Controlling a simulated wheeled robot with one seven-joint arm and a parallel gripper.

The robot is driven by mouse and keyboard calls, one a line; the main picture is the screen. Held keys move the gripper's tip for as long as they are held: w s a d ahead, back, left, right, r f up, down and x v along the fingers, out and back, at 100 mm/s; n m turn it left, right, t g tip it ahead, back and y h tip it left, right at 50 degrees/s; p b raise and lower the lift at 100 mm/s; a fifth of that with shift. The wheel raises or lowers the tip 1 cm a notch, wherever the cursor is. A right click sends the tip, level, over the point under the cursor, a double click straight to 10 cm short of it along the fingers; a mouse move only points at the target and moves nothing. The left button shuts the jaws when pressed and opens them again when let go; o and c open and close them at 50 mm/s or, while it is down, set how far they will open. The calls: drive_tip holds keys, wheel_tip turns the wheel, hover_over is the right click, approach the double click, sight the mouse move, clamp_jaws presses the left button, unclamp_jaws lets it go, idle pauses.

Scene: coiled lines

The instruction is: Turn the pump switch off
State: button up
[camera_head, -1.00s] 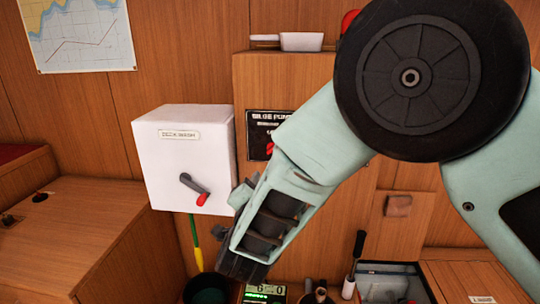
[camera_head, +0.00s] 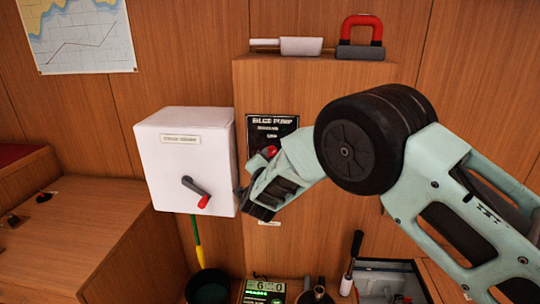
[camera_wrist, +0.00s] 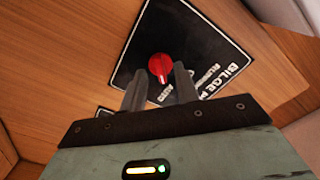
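The black bilge pump panel (camera_head: 262,133) is on the wooden column and bears a red rotary knob (camera_head: 270,151), the pump switch. In the wrist view the panel (camera_wrist: 205,45) looks rotated, and the red knob (camera_wrist: 161,66) has a small pale mark on its lower edge. Lettering that seems to read AUTO lies below the knob; other labels are partly hidden by a finger. My gripper (camera_wrist: 160,80) is open, its two fingers apart and empty, with the knob just beyond and between the tips. I cannot tell whether they touch it. In the head view my gripper (camera_head: 250,194) is low at the panel.
A white deck wash box (camera_head: 180,150) with a red-tipped lever (camera_head: 198,192) stands close left of my gripper. A red-handled object (camera_head: 360,38) and a white-handled tool (camera_head: 290,46) lie on the column's top. A green display (camera_head: 264,290) and a toolbox (camera_head: 385,280) are below.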

drive_tip(key=shift+w, duration=0.35)
clamp_jaws()
drive_tip(key=n+b, duration=0.1)
drive_tip(key=n, duration=0.2)
drive_tip(key=shift+f+n, duration=0.1)
drive_tip(key=shift+n, duration=0.3)
drive_tip(key=n, duration=0.5)
idle(0.5)
